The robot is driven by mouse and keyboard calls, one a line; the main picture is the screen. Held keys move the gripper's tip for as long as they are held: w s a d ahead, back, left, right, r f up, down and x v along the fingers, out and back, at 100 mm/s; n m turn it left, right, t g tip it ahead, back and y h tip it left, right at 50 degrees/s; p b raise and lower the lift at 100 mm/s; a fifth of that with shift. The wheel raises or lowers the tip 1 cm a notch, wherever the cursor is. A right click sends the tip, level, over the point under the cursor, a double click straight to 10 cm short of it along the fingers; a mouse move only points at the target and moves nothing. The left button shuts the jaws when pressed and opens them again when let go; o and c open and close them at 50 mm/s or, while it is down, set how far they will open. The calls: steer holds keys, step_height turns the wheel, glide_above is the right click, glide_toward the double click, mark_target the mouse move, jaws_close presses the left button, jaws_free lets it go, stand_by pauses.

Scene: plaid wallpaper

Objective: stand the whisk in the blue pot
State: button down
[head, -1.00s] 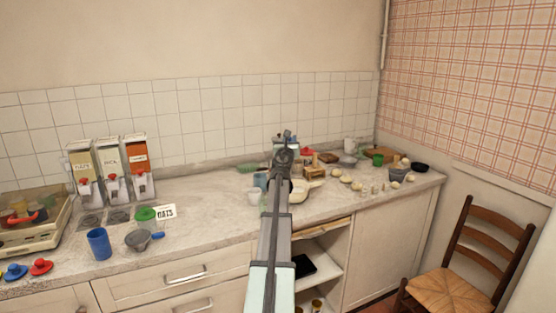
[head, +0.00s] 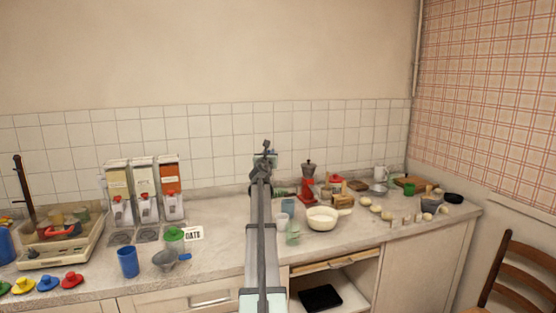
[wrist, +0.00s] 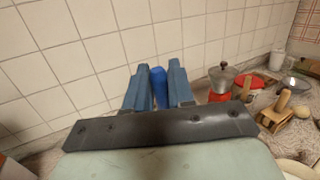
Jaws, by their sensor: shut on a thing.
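My gripper (head: 266,158) is raised at the far end of my arm, in front of the tiled wall above the counter. In the wrist view its two fingers (wrist: 159,88) are shut on a blue, rounded, handle-like thing (wrist: 159,87). The rest of that thing is hidden, so I cannot tell for sure that it is the whisk. A blue cylindrical pot (head: 128,262) stands upright on the counter, left of my gripper. Another blue thing (head: 5,246) is cut off at the left edge.
Dispensers (head: 145,190) stand behind the blue pot, with a grey funnel-like cup (head: 172,261) to its right. A cream bowl (head: 322,218), glasses (head: 283,220) and a red grinder (head: 308,185) stand right of my arm. Coloured lids (head: 47,284) lie front left.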

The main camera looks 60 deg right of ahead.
steer(key=w+d+r+m+g, duration=0.2)
steer(key=w+d+g, duration=0.1)
steer(key=w+d, duration=0.15)
steer(key=s+d+m+g, duration=0.5)
steer(key=m+g, duration=0.1)
steer(key=g, duration=0.3)
steer(key=s+a+f+m+g+y, duration=0.2)
steer(key=s+a+m+g+y, duration=0.15)
steer(key=s+g, duration=0.2)
step_height(320, 180, down, 12)
steer(key=shift+d+r, duration=0.15)
steer(key=shift+d, duration=0.25)
stand_by(0.6)
stand_by(0.3)
steer(key=c, duration=0.9)
jaws_free()
steer(key=v, duration=1.3)
steer(key=shift+w+a, duration=0.15)
steer(key=shift+a, duration=0.2)
